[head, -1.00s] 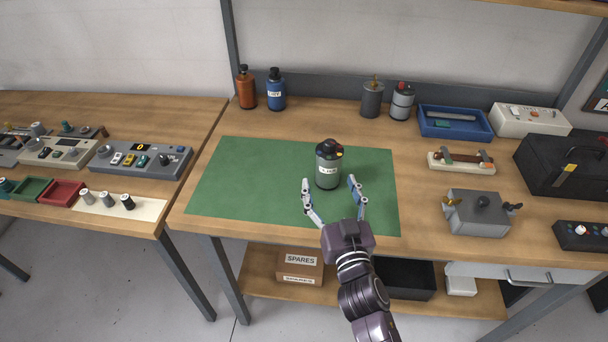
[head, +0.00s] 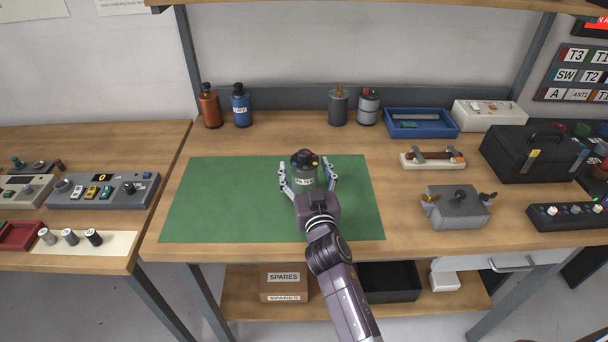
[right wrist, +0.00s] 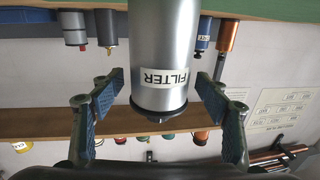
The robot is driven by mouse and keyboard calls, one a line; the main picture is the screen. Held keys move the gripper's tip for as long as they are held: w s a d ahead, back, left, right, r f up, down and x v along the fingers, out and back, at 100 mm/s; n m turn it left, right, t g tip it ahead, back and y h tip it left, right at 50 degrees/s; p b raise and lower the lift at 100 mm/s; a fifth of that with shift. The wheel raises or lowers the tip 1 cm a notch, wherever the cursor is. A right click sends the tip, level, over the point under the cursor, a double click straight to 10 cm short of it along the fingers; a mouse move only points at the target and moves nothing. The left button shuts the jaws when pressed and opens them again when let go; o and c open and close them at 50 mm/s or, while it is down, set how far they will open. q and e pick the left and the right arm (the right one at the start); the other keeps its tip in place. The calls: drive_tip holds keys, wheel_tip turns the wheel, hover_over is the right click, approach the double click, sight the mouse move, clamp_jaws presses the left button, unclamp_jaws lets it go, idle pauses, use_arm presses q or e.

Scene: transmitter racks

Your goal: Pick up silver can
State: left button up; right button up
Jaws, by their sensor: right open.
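A silver can (head: 304,174) with a black top and a white label stands upright on the green mat (head: 220,200). In the right wrist view, the picture is upside down and the silver can (right wrist: 165,50) shows its FILTER label. My right gripper (head: 307,168) is open, with one finger on each side of the can. In the right wrist view, a gap shows between each finger and the can, so the gripper (right wrist: 163,92) is not closed on it. My left gripper is not in view.
An orange bottle (head: 209,106), a blue bottle (head: 241,106), a dark grey canister (head: 338,105) and a grey canister (head: 368,107) stand at the back. A blue tray (head: 421,123) and a grey box (head: 456,207) are to the right. The mat around the can is clear.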

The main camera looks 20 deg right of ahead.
drive_tip(key=shift+w+d, duration=0.1)
drive_tip(key=shift+w, duration=0.25)
drive_tip(key=c, duration=1.5)
drive_tip(key=shift+c, duration=0.3)
drive_tip(key=shift+r, duration=0.1)
